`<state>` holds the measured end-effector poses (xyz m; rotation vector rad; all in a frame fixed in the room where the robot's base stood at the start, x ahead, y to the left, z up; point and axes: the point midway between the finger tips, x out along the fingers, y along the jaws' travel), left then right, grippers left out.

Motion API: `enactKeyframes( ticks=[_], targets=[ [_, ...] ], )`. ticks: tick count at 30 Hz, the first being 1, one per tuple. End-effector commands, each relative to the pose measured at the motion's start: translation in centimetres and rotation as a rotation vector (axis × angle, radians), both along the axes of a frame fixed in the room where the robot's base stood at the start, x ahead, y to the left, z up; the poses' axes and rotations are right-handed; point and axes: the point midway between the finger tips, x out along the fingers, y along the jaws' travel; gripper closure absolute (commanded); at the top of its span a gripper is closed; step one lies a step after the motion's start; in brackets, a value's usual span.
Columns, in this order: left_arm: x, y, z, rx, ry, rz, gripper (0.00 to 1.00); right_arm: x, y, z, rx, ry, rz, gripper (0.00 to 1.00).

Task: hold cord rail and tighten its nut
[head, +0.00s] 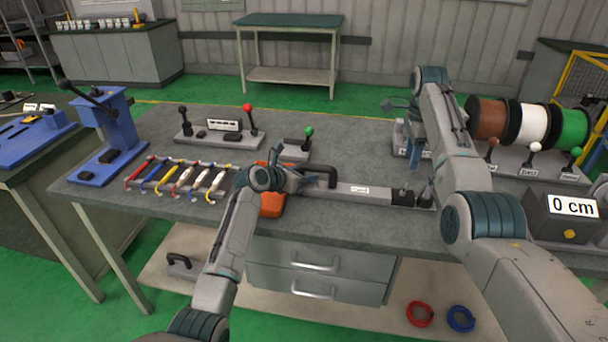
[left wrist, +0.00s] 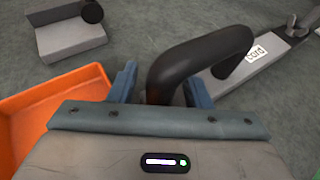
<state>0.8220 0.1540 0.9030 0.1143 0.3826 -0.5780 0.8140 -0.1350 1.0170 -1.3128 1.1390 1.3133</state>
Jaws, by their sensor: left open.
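The cord rail (head: 370,193) is a long grey bar labelled "Cord", lying on the workbench. A black arched handle (head: 331,174) rises at its left end. Its nut (head: 403,190), a small dark winged piece, is near the right end and also shows in the left wrist view (left wrist: 292,27). My left gripper (head: 305,179) is at the handle. In the left wrist view its blue fingers are apart, with the near leg of the black handle (left wrist: 165,78) between them. My right gripper (head: 397,106) is raised above the bench, behind the rail's right end; its finger opening is unclear.
An orange bin (head: 272,206) sits close beside my left gripper. A grey block with a green-knobbed lever (head: 296,150) stands behind it. Coloured cords (head: 180,178) lie at left, near a blue press (head: 117,130). Wire spools (head: 530,123) and a "0 cm" box (head: 560,220) stand at right.

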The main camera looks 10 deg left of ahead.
Motion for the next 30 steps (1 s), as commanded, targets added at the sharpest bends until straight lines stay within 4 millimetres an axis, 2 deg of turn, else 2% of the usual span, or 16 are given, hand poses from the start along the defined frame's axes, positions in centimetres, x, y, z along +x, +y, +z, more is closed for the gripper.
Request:
enactKeyframes(
  ticks=[11,14,18,30],
  targets=[
    [0.52,-0.33,-0.21,0.001,-0.002,0.001,0.56,0.00,0.01,0.00,0.000,0.000,0.000,0.64],
    [0.51,-0.33,-0.21,0.001,-0.002,0.001,0.72,0.00,0.01,0.00,0.000,0.000,0.000,0.64],
    [0.51,-0.31,-0.21,0.001,-0.002,0.001,0.99,0.00,0.01,0.00,0.000,0.000,0.000,0.64],
    [0.49,-0.30,-0.23,0.001,-0.001,0.001,1.00,0.00,0.00,0.06,0.000,0.000,0.038,0.61]
  ],
)
